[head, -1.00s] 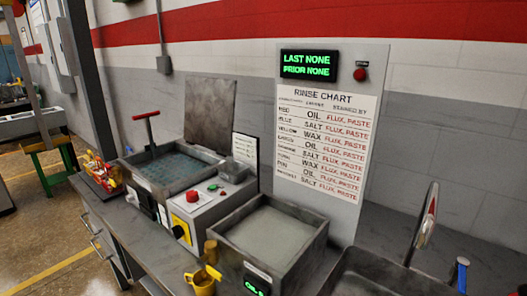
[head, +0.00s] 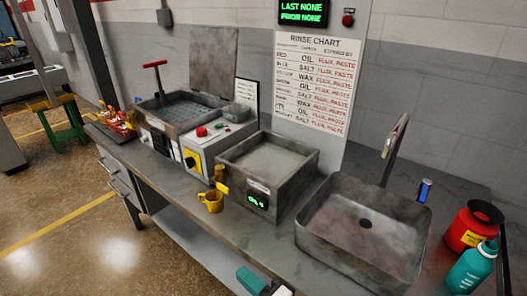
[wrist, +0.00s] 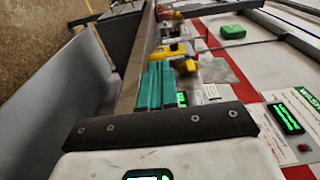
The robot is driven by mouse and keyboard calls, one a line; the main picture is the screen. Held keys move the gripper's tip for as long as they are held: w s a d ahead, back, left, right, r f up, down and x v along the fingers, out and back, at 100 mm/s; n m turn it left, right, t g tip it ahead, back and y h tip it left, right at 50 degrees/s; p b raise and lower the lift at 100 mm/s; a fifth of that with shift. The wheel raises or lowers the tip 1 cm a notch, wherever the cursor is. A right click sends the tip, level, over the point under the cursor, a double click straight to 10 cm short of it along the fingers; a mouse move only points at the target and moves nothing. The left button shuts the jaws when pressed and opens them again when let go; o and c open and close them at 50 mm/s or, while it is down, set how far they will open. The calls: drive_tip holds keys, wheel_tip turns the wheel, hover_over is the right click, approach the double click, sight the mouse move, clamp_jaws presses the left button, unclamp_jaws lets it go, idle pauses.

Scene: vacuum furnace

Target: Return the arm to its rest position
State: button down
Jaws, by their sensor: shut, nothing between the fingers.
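My gripper (head: 246,277) shows at the bottom edge of the head view, its teal fingers low in front of the bench (head: 165,185). In the wrist view my gripper (wrist: 158,72) has its teal fingers pressed together with nothing between them. Most of my arm is out of the head view, so its full pose is hidden. The fingers appear apart from the bench front, with the yellow cup (head: 211,201) standing on the bench above them in the head view.
On the bench are a lidded tank (head: 180,110), a control box (head: 215,145), a grey bath (head: 265,160), a sink (head: 345,240), a red can (head: 468,230) and a teal bottle (head: 470,270). The rinse chart (head: 315,80) stands behind. Open floor (head: 70,240) lies at left.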

drive_tip(key=s+d+f+n+g+h, duration=0.65)
drive_tip(key=s+d+f, duration=0.5)
drive_tip(key=d, duration=0.35)
drive_tip(key=s+d+n+g+h, duration=0.1)
drive_tip(key=s+d+g+h, duration=0.3)
drive_tip(key=s+d, duration=1.1)
drive_tip(key=s+h, duration=0.1)
drive_tip(key=h, duration=0.2)
drive_tip(key=shift+s+d+r+n+g, duration=0.2)
drive_tip(key=shift+s+d+n+g, duration=0.15)
drive_tip(key=shift+s+d, duration=0.05)
